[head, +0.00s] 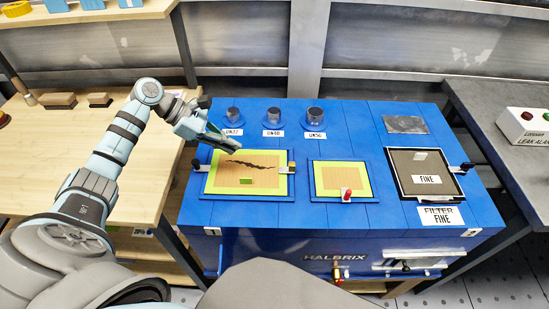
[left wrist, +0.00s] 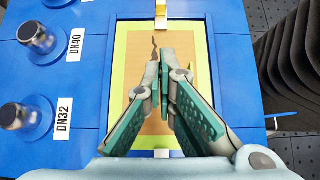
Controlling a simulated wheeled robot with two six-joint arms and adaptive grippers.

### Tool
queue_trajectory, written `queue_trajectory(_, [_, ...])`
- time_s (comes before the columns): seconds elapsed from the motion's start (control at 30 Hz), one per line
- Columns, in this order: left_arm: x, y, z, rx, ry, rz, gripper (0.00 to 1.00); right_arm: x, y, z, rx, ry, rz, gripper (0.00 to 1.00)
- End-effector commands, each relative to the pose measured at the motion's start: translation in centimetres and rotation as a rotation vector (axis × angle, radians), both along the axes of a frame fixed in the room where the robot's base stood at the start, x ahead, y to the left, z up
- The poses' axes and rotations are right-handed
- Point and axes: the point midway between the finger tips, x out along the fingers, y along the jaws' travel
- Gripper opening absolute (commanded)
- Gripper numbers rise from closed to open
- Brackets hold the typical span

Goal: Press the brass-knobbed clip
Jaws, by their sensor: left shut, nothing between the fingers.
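A panel with a yellow-green border (head: 215,188) and a dark crack across its tan face lies at the left of the blue bench top. A small clip with a brass-yellow part (head: 291,168) sits at its right edge; a clip also shows at the panel's far end in the left wrist view (left wrist: 161,9). A dark knob (head: 195,164) is at the panel's left edge. My left gripper (head: 229,145) is shut and empty above the panel's back part, apart from the right-edge clip. The left wrist view shows its fingertips (left wrist: 162,55) together.
A smaller panel (head: 319,192) with a red knob (head: 347,194) lies to the right, then a dark FINE filter frame (head: 430,190). Several dark cylinders, including one behind the DN32 label (head: 233,115), stand at the back. A wooden table (head: 130,215) is at left.

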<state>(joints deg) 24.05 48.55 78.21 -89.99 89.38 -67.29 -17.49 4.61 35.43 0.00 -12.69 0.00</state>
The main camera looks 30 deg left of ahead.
Motion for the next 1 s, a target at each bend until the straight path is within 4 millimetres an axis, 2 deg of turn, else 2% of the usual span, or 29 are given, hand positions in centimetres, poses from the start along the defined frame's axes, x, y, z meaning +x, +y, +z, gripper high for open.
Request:
queue_trajectory(0.1, [0.2, -0.4, -0.3, -0.003, 0.000, -0.001, 0.00, -0.4, 0.0, 0.0, 0.000, 0.006, 0.000, 0.41])
queue_trajectory(0.27, [0.8, -1.9, -1.8, -0.005, 0.000, 0.001, 0.00, 0.2, 0.0, 0.2, 0.000, -0.003, 0.000, 0.41])
queue_trajectory(0.6, [3.1, -6.7, -6.9, -0.006, 0.000, 0.003, 0.00, 0.6, 0.0, 0.3, 0.000, -0.010, 0.001, 0.41])
queue_trajectory(0.8, [4.5, -9.4, -6.7, -0.003, -0.001, 0.003, 0.00, 0.5, 0.0, 1.0, 0.000, -0.009, 0.001, 0.41])
queue_trajectory(1.0, [4.9, -10.1, -6.7, -0.001, 0.000, 0.004, 0.00, 0.5, 0.0, 1.1, 0.000, -0.009, 0.001, 0.41])
